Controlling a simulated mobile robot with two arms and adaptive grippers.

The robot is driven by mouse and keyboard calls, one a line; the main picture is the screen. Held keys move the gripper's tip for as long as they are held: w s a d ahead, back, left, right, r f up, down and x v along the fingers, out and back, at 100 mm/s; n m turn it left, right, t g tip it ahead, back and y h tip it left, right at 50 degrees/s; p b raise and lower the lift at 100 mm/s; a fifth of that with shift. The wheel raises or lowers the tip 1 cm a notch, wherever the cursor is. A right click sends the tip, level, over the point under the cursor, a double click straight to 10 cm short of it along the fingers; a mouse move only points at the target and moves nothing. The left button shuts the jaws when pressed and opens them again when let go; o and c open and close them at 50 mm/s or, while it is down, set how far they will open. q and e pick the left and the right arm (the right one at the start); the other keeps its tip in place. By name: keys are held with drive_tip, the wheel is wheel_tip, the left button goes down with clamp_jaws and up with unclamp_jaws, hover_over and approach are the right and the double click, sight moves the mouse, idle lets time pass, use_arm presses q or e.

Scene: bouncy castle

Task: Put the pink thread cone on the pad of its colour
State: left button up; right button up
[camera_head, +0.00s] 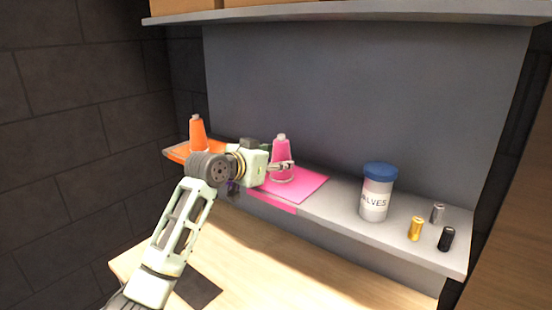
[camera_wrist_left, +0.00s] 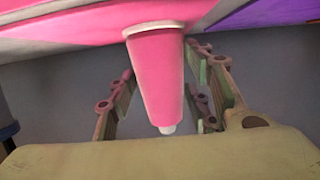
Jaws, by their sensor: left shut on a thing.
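The pink thread cone (camera_head: 282,160) is upright over the pink pad (camera_head: 302,190) on the grey shelf. My left gripper (camera_head: 284,166) is shut on the pink thread cone from its left side. In the left wrist view the cone (camera_wrist_left: 158,75) shows upside down between the fingers (camera_wrist_left: 160,95), its wide base towards the pink pad (camera_wrist_left: 70,28). I cannot tell whether the base touches the pad. My right gripper is not in view.
An orange cone (camera_head: 198,134) stands on an orange pad (camera_head: 178,152) at the shelf's left end. A purple pad (camera_wrist_left: 262,14) shows beside the pink one. Right of it stand a blue-lidded jar (camera_head: 374,198) and small gold (camera_head: 415,229), grey (camera_head: 437,212) and black (camera_head: 446,239) cylinders.

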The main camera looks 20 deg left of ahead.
use_arm(q)
drive_tip(key=o, duration=1.2)
drive_tip(key=shift+o, duration=1.4)
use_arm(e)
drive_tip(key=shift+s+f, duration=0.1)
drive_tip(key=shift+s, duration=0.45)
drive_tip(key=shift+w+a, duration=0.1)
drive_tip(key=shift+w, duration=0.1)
use_arm(q)
drive_tip(key=shift+s, duration=0.15)
